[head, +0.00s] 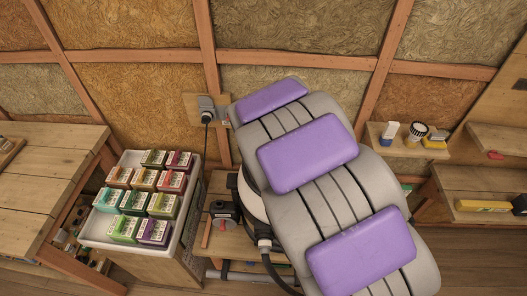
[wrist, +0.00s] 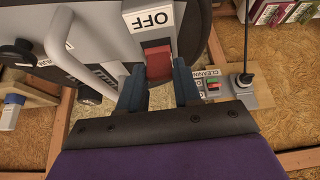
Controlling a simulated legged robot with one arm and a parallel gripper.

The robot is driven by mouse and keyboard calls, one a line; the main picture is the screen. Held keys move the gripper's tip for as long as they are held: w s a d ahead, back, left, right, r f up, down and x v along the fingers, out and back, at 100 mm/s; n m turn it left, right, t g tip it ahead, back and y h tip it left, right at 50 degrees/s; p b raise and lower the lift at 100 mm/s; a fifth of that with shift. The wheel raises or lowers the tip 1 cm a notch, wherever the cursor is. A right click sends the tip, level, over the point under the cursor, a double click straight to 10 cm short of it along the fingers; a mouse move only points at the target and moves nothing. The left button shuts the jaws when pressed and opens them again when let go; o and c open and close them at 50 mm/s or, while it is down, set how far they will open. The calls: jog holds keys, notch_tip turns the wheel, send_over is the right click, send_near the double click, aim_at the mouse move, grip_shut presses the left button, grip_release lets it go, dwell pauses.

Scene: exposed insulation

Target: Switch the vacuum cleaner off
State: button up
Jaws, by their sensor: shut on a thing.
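In the wrist view the grey vacuum cleaner (wrist: 105,35) fills the upper left, with a curved pale handle and a white plate marked OFF (wrist: 148,18). A red switch (wrist: 157,62) sits just below this plate. My gripper (wrist: 158,82) has its two blue fingers on either side of the red switch, shut on it. The fingers hide part of the switch's sides. In the head view my arm covers most of the vacuum cleaner (head: 252,203); only a pale rounded edge and dark parts show. My gripper is hidden there.
A wall socket with a black plug (head: 207,108) is left of my arm. A white crate (head: 94,228) of several colourful boxes stands further left, by a wooden bench (head: 40,170). A shelf (head: 405,148) with small items is on the right wall.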

jog(key=shift+s+f+t+b, duration=0.25)
jog(key=shift+s+t+b, duration=0.2)
jog(key=shift+t+b, duration=0.45)
jog(key=shift+s+f+t+b, duration=0.2)
jog(key=shift+s+t+b, duration=0.3)
jog(key=shift+t, duration=0.7)
jog(key=o, duration=1.1)
jog(key=shift+a, duration=0.1)
jog(key=shift+c, duration=0.2)
jog(key=shift+r, duration=0.1)
